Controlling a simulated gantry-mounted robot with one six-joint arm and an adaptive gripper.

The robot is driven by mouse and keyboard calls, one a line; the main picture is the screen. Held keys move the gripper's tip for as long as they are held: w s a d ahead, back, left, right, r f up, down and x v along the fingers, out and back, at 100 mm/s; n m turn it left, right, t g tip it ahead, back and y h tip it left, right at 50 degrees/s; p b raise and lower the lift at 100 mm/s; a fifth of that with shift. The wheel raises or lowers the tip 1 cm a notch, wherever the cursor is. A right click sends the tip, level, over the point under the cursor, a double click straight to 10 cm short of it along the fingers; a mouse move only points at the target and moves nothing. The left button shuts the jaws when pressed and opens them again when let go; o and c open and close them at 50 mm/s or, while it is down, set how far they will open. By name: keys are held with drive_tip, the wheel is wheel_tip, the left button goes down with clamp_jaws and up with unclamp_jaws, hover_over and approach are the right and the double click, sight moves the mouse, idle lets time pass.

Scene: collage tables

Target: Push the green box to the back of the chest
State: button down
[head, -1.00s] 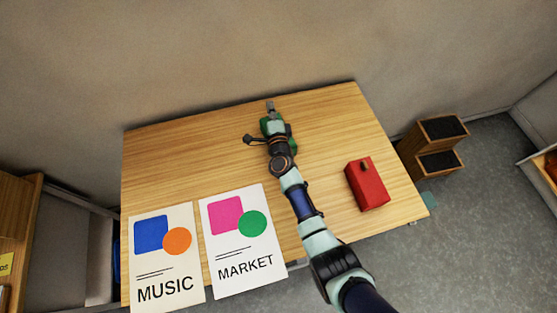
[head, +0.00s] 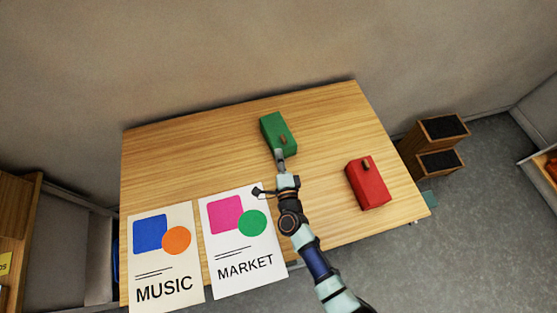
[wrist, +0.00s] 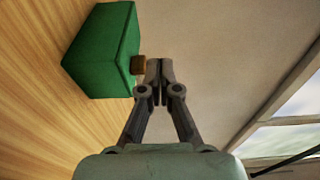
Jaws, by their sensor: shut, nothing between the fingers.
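The green box (head: 276,130) stands near the back edge of the wooden top of the chest (head: 190,165), with a small brown knob on its near face. It also shows in the wrist view (wrist: 104,48), upper left, with the brown knob (wrist: 138,65). My gripper (head: 280,155) is at the box's near side, in front of the knob. In the wrist view my gripper (wrist: 160,68) has its fingers together with nothing between them. The fingertips appear right beside the knob; whether they touch it I cannot tell.
A red box (head: 367,184) with a similar knob stands to the right. Two posters, MUSIC (head: 163,255) and MARKET (head: 242,240), lie at the front left. A wall (head: 230,60) rises behind the top. The back left of the top is clear.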

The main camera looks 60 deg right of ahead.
wheel_tip(320, 180, down, 8)
drive_tip(key=b, duration=0.4)
drive_tip(key=shift+f, duration=0.2)
drive_tip(key=shift+w+d+r, duration=0.25)
drive_tip(key=shift+w+d, duration=0.15)
drive_tip(key=shift+d, duration=0.05)
